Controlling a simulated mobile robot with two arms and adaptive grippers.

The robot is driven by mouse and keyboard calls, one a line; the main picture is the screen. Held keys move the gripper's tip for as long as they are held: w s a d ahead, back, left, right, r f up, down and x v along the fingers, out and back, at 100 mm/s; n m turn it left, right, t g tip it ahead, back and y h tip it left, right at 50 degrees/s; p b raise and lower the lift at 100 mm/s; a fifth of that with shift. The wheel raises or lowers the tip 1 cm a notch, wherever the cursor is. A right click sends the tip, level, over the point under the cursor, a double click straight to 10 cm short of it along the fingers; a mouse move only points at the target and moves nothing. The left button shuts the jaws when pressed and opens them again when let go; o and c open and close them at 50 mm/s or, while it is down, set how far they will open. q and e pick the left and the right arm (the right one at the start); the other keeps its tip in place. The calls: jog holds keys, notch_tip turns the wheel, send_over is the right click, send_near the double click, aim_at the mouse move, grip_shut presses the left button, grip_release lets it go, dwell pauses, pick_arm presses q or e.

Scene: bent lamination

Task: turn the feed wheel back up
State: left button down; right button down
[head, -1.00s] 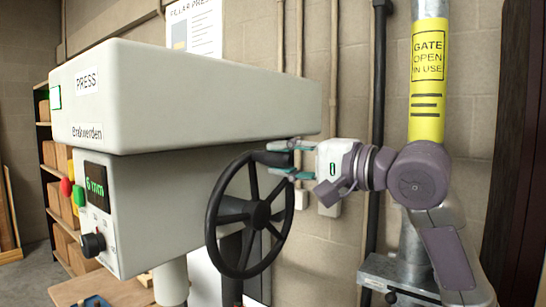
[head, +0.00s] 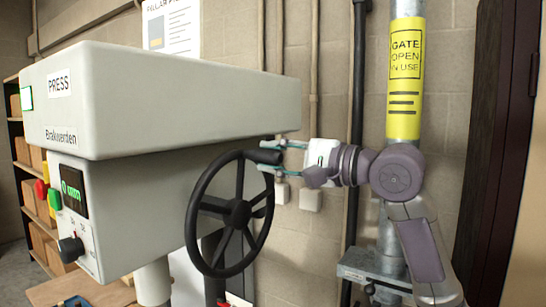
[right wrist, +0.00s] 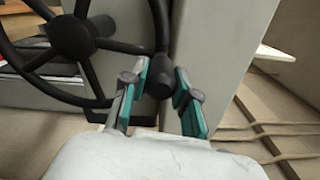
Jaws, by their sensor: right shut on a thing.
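The black feed wheel (head: 237,212) stands upright on the side of the pale grey press (head: 190,95). It also shows at the upper left of the right wrist view (right wrist: 75,38). A black handle (head: 258,156) sticks out from the rim, near the top in the head view. My right gripper (head: 276,157) is shut on this handle, with teal-padded fingers on either side of it; the handle end shows between them in the wrist view (right wrist: 158,80). The green display (head: 74,192) on the press front is too blurred to read surely. My left gripper is out of view.
A post with a yellow "gate open in use" sign (head: 404,80) stands behind my right arm. Pipes and a socket box (head: 311,199) are on the block wall. A shelf with boxes (head: 30,160) stands at the left. A wooden bench (head: 105,290) is below the press.

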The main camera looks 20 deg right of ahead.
jog(key=shift+d, duration=0.1)
jog(key=c, duration=1.1)
grip_release()
jog(key=shift+o, duration=1.1)
jog(key=shift+w+d, duration=0.1)
jog(key=shift+w, duration=0.05)
jog(key=shift+s+d, duration=0.2)
jog(key=shift+s, duration=0.25)
jog(key=v, duration=1.1)
jog(key=shift+d, duration=0.15)
